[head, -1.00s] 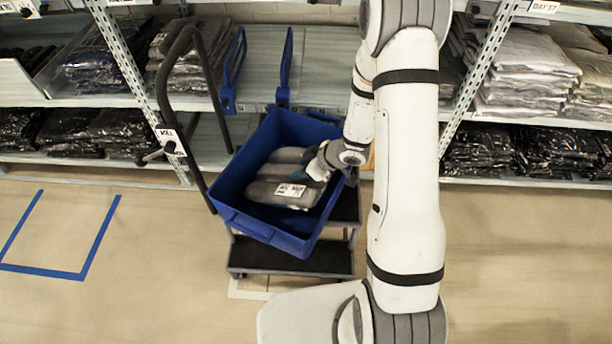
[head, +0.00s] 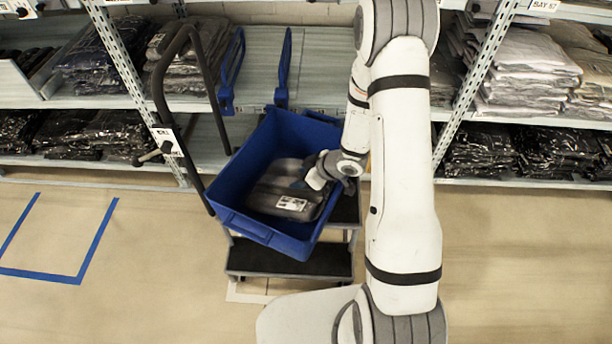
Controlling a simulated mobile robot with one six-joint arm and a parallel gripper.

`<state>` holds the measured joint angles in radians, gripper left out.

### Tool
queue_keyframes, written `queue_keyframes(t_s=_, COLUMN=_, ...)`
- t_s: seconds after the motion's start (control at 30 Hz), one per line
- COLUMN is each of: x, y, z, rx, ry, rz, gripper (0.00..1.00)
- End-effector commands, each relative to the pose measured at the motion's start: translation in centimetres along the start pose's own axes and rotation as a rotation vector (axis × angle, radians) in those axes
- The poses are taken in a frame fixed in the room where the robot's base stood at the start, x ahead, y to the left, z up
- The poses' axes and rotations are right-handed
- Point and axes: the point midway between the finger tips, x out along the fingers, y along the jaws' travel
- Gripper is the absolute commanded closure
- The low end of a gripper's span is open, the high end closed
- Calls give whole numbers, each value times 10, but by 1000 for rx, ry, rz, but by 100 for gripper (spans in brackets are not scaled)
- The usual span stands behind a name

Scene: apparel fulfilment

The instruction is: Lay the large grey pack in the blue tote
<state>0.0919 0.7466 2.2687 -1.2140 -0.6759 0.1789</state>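The blue tote (head: 272,236) stands tilted in the picture on a dark step cart, its open top facing me. A large grey pack (head: 284,190) with a white label lies inside it, low between the walls. My gripper (head: 316,182) is at the inner right side of the tote, close to the pack's right end. The fingers are small and partly hidden by my wrist, so I cannot tell whether they are open or touch the pack.
The dark cart (head: 290,259) has a tall handle (head: 160,85) at its left. Shelves with dark packs (head: 98,50) and pale packs (head: 520,70) stand behind. Blue tape (head: 45,273) marks open floor at the left.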

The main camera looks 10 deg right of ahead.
Motion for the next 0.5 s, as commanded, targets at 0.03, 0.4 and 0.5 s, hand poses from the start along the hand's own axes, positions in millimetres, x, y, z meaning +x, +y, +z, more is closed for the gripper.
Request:
queue_keyframes(t_s=0.03, x=0, y=0, z=0, rx=0, ry=0, rz=0, gripper=50)
queue_keyframes(t_s=0.4, x=0, y=0, z=-1, rx=-1, ry=0, rz=-1, gripper=37)
queue_keyframes(t_s=0.5, x=-4, y=0, z=-4, rx=-1, ry=1, rz=0, gripper=37)
